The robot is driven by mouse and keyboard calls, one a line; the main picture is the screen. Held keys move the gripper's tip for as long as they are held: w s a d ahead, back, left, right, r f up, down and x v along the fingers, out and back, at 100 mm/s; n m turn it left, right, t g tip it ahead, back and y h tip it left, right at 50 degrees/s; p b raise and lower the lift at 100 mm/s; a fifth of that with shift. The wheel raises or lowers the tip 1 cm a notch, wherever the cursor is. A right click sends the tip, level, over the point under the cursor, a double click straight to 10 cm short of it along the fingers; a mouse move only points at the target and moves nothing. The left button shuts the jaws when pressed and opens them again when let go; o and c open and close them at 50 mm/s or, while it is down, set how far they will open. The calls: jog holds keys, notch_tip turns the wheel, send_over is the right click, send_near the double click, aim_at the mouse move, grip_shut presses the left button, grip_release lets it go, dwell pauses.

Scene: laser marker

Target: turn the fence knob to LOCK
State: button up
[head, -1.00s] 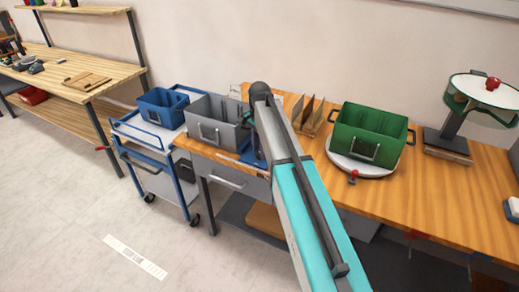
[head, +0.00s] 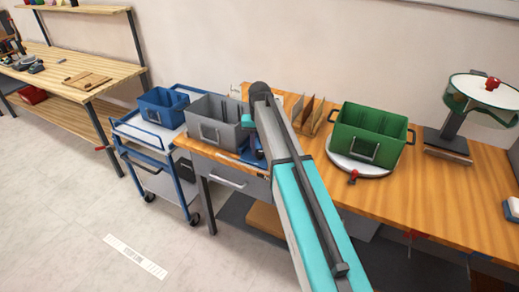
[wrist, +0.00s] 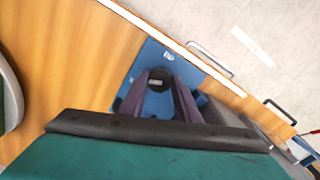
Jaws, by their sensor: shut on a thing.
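The fence knob (wrist: 157,82) is a small round black knob with a pale mark on top, seen in the wrist view. It sits over a blue plate (wrist: 152,56) that bears a small white symbol near its far edge. My gripper (wrist: 160,79) has its two dark purple fingers on either side of the knob and is shut on it. I cannot read which setting the knob points to. In the head view the blue plate (head: 248,157) shows at the left end of the wooden bench, and my arm hides the knob.
A grey bin (head: 215,130) stands left of the plate. Upright dividers (head: 310,115) and a green bin (head: 372,138) on a round turntable (head: 345,163) stand to the right. A blue cart (head: 150,145) is beside the bench.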

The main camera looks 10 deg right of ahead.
aim_at(260, 151)
jog(key=shift+n, duration=0.6)
jog(key=o, duration=1)
jog(key=shift+o, duration=0.2)
jog(key=shift+r, duration=0.1)
notch_tip(260, 151, up, 14)
jog(key=p, duration=0.8)
jog(key=shift+f, duration=0.2)
